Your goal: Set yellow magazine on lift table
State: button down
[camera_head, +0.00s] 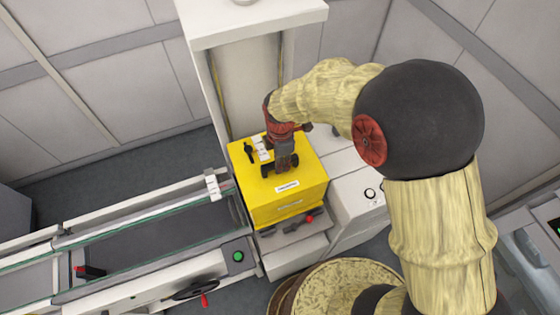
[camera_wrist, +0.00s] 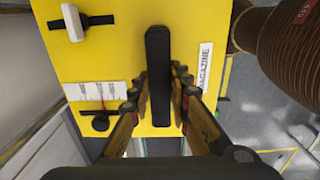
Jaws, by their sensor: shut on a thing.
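The yellow magazine (camera_head: 302,180) is a box with a black handle on top, below a tall white column. My gripper (camera_head: 284,164) reaches down onto its top and is shut on the handle. In the wrist view the black handle (camera_wrist: 158,75) lies between my two fingers (camera_wrist: 160,100), on the yellow lid (camera_wrist: 105,60) with its "MAGAZINE" label. The magazine is upright. A grey-white stand, seemingly the lift table (camera_head: 297,251), shows just below its front. The magazine covers most of the stand's top, so I cannot tell whether they touch.
A conveyor (camera_head: 160,245) with rails and a green button is to the left, close to the magazine. The white column (camera_head: 245,85) rises right behind it. A white cabinet (camera_head: 357,195) with a knob is to the right. A red-knobbed lever (camera_head: 303,221) sits below the magazine's front.

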jog(key=shift+w+f, duration=0.1)
dwell(0.3)
jog(key=shift+a+f+b, duration=0.1)
jog(key=shift+f+b, duration=0.55)
jog(key=shift+f, duration=0.05)
jog(key=shift+f+b, duration=0.4)
jog(key=shift+f, duration=0.25)
dwell(0.7)
jog(key=c, duration=1.6)
grip_release()
jog(key=shift+f, duration=0.1)
jog(key=shift+s+f, duration=0.1)
jog(key=shift+s, duration=0.15)
notch_tip(320, 180, up, 12)
jog(key=shift+w+r, duration=0.1)
